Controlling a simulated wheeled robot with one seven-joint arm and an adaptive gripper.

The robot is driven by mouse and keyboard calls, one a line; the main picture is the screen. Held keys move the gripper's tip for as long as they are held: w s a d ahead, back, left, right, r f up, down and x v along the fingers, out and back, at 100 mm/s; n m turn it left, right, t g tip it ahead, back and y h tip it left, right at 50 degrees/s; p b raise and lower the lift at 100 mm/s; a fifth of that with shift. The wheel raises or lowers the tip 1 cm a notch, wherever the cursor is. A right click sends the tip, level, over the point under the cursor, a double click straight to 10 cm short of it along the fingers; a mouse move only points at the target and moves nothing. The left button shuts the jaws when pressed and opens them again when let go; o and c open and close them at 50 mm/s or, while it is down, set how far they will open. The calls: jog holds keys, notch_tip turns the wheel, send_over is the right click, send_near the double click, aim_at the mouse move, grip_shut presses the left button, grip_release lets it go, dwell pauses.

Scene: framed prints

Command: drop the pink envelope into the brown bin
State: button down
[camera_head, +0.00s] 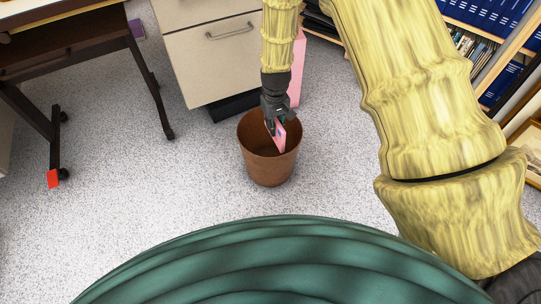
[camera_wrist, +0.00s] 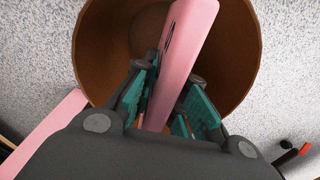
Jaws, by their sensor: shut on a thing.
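The brown bin (camera_head: 268,170) stands upright on the speckled floor in the middle of the head view. In the wrist view its round wall (camera_wrist: 92,50) surrounds the fingers and its inside is open. My gripper (camera_head: 272,122) is shut on the pink envelope (camera_head: 281,136), over the bin's mouth. In the wrist view the envelope (camera_wrist: 178,60) stands on edge between the teal finger pads and reaches over the bin's opening. The envelope's lower part appears within the rim in the head view. I cannot tell how deep it reaches.
Another pink object (camera_head: 297,75) stands behind the bin beside the beige drawer cabinet (camera_head: 212,60). A dark desk (camera_head: 75,45) is at the left, with a red item (camera_head: 53,179) near its foot. Bookshelves (camera_head: 490,45) stand at the right. Floor left of the bin is clear.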

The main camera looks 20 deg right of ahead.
jog(key=shift+f, duration=0.45)
jog(key=c, duration=1.4)
grip_release()
jog(key=shift+o, duration=0.2)
jog(key=shift+r, duration=0.1)
notch_tip(320, 180, up, 12)
jog(key=shift+f, duration=0.1)
jog(key=shift+d, duration=0.1)
